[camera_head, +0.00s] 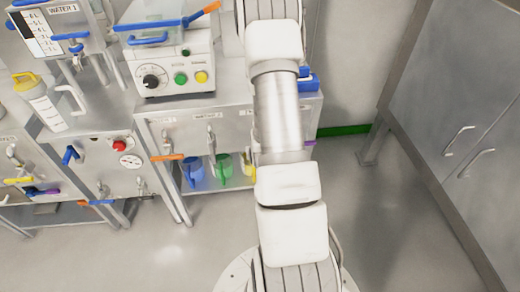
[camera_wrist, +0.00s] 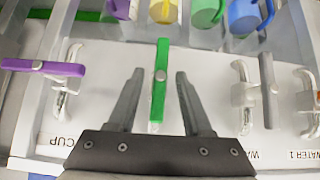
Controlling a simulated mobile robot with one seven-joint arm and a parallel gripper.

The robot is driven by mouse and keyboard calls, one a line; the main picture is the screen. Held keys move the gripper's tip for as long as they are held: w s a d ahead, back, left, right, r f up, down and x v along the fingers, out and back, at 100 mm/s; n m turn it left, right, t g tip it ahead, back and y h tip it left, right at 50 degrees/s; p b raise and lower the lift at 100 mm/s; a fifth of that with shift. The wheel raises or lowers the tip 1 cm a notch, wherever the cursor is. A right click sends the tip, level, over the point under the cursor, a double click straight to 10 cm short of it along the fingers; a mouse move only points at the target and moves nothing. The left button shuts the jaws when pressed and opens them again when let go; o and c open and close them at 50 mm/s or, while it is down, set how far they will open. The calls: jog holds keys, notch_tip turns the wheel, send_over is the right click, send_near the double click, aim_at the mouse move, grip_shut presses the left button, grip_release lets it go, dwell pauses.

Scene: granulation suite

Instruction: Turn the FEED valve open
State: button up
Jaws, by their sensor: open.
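A green lever handle (camera_wrist: 160,85) stands lengthwise in the wrist view, on a pale panel (camera_wrist: 205,75). My gripper (camera_wrist: 160,74) is open, with one finger on each side of the green handle and a gap to both. Whether the fingertips reach down to the handle's depth I cannot tell. The label below this handle is hidden by my gripper, and no FEED label is readable. In the head view my arm covers the gripper and the green handle.
A crosswise purple handle (camera_wrist: 43,67) and a lengthwise grey handle (camera_wrist: 269,90) flank the green one. A yellow mug (camera_wrist: 163,11), green mug (camera_wrist: 205,12) and blue mug (camera_wrist: 245,15) are beyond the panel edge. A grey cabinet (camera_head: 465,120) stands right; floor (camera_head: 390,230) between is clear.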

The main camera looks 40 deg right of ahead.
jog(key=p+v, duration=1.5)
jog(key=p, duration=0.1)
jog(key=shift+s+r, duration=0.15)
jog(key=shift+r, duration=0.1)
jog(key=shift+a, duration=0.1)
dwell(0.4)
